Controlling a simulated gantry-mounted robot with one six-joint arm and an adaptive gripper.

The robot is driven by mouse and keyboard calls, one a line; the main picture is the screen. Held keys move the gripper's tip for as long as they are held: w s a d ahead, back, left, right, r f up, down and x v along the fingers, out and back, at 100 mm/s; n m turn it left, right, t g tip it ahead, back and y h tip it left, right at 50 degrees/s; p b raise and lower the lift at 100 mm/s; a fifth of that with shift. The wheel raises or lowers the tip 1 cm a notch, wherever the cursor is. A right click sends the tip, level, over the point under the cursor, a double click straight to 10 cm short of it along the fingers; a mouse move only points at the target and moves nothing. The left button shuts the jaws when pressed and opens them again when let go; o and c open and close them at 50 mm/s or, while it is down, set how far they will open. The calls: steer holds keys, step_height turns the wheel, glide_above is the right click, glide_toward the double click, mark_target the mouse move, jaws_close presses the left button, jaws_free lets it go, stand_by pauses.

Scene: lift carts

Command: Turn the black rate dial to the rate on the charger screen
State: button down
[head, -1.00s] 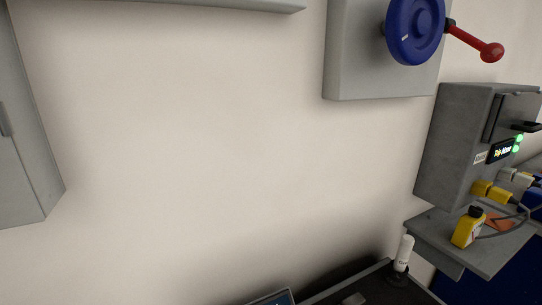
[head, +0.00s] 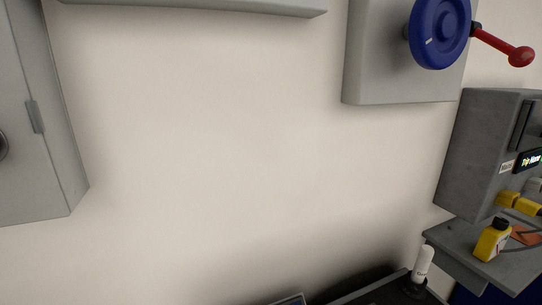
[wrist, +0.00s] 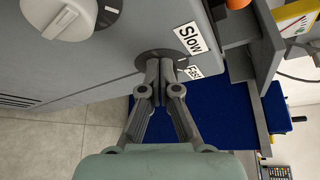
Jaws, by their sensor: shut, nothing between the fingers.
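My gripper (wrist: 159,66) is shut and empty in the wrist view. Its fingertips are in front of a black round dial (wrist: 141,62) on a grey box face, and hide most of it; I cannot tell whether they touch it or where it points. Labels "Slow" (wrist: 189,39) and "Fast" (wrist: 194,72) are beside the dial. In the head view, a small lit screen (head: 529,160) on a grey wall box (head: 478,150) is at the right edge. Its text is too small and cut off to read surely. My gripper is not in the head view.
A white knob (wrist: 72,14) on a grey disc is close by at the upper left of the wrist view. A blue wheel (head: 438,35) with a red handle (head: 505,46) is on the wall. A yellow bottle (head: 491,241) stands on a grey shelf.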

steer(key=shift+d+r, duration=0.1)
steer(key=shift+r, duration=0.05)
steer(key=shift+s+a+r+p, duration=0.1)
steer(key=shift+a+r+p, duration=0.1)
steer(key=shift+a+p, duration=0.3)
steer(key=shift+s+d, duration=0.1)
steer(key=shift+d, duration=0.1)
steer(key=s, duration=0.1)
steer(key=s+d, duration=0.1)
steer(key=s, duration=0.1)
steer(key=s+d, duration=0.1)
steer(key=s, duration=0.1)
steer(key=shift+s+d, duration=0.1)
steer(key=shift+s, duration=0.1)
